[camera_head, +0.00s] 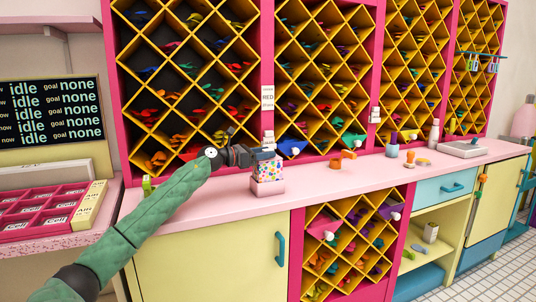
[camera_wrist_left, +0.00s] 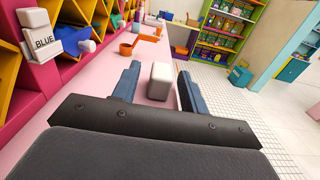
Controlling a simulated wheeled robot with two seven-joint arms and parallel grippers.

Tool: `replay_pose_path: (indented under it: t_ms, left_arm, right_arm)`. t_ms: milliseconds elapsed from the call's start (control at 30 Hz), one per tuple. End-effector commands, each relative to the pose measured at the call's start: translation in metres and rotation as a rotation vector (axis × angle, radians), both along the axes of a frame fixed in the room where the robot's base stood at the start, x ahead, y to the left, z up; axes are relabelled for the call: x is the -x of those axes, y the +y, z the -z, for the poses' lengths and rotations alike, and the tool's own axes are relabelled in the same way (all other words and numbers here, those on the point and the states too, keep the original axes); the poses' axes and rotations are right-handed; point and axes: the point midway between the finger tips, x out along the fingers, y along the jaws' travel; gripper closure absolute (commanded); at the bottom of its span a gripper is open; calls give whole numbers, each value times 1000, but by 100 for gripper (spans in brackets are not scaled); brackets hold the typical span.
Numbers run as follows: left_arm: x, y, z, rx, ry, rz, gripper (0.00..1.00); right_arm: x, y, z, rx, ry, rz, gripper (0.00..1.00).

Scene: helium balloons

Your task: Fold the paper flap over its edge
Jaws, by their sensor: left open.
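A small box wrapped in colourful dotted paper (camera_head: 265,170) sits on a pink block (camera_head: 267,187) near the counter's front edge in the head view. I cannot make out a separate paper flap or its fold. My left gripper (camera_head: 264,153) is just above the top of the dotted paper, partly covering it; I cannot tell whether they touch. In the wrist view my left gripper (camera_wrist_left: 158,86) is open, its two dark fingers apart. A pale block (camera_wrist_left: 159,80) shows between them, and I cannot tell if it is near or beyond the fingertips. My right gripper is not in view.
The pink counter (camera_head: 330,180) runs right, with orange pieces (camera_head: 342,160), small bottles and a grey tray (camera_head: 464,149) on it. Yellow diamond racks (camera_head: 325,75) of coloured balloons stand behind. A pink sectioned tray (camera_head: 45,210) is at left.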

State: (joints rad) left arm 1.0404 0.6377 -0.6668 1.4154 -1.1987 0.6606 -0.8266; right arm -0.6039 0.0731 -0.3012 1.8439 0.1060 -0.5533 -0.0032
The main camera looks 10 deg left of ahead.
Motion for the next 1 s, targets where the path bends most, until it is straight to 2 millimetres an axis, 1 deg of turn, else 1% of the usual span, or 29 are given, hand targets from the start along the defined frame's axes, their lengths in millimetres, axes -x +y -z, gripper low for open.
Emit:
replay_pose_path:
  t_ms: [33, 200, 400, 567, 1000]
  left_arm:
    - [4, 8, 2, -1, 1, -2, 56]
    - [20, 29, 3, -2, 1, 0, 56]
    - [32, 48, 2, -1, 2, -1, 56]
    - [36, 52, 1, 0, 1, 0, 56]
    - [36, 52, 1, 0, 1, 0, 56]
  right_arm:
    - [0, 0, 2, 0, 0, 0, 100]
    - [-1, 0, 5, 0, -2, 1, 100]
    - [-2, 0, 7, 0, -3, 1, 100]
    - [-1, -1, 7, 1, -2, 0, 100]
    - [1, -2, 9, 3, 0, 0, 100]
